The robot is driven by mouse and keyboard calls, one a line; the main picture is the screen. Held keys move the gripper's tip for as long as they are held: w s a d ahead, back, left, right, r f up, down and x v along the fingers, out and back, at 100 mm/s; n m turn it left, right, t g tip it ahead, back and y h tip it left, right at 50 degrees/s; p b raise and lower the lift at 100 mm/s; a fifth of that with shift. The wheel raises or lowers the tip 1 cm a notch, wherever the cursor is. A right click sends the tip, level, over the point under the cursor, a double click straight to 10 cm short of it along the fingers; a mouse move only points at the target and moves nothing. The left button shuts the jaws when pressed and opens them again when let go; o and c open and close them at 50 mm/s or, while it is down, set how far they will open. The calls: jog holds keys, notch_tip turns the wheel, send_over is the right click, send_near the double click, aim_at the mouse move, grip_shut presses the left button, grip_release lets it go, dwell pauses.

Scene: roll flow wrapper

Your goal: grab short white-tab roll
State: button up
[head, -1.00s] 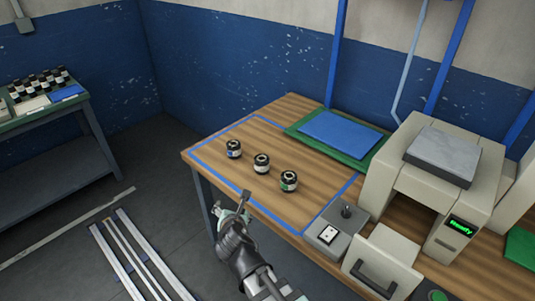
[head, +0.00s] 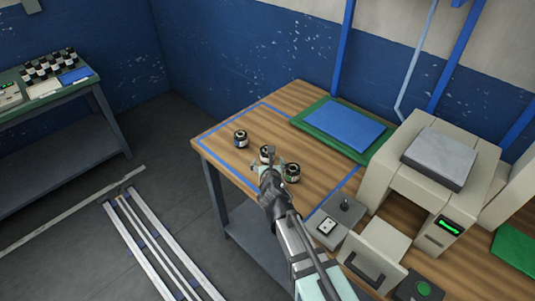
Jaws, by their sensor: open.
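Three short dark rolls stand inside the blue tape outline on the wooden table. The middle one, the white-tab roll (head: 266,152), shows a pale label; its lower part is hidden behind my gripper. The left roll (head: 240,139) has a bluish mark and the right roll (head: 292,173) a greenish one. My gripper (head: 269,165) is open, with its fingers spread just in front of the middle roll and close to the left side of the right roll. I cannot tell whether it touches either.
A blue pad on a green mat (head: 297,121) lies behind the rolls. A beige machine (head: 412,170) and a grey control box (head: 341,219) stand to the right. Metal rails (head: 150,245) lie on the floor.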

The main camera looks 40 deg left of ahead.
jog(key=p+x, duration=0.2)
jog(key=x, duration=0.7)
jog(key=shift+w+d, duration=0.1)
jog(key=shift+w, duration=0.05)
jog(key=c, duration=1.4)
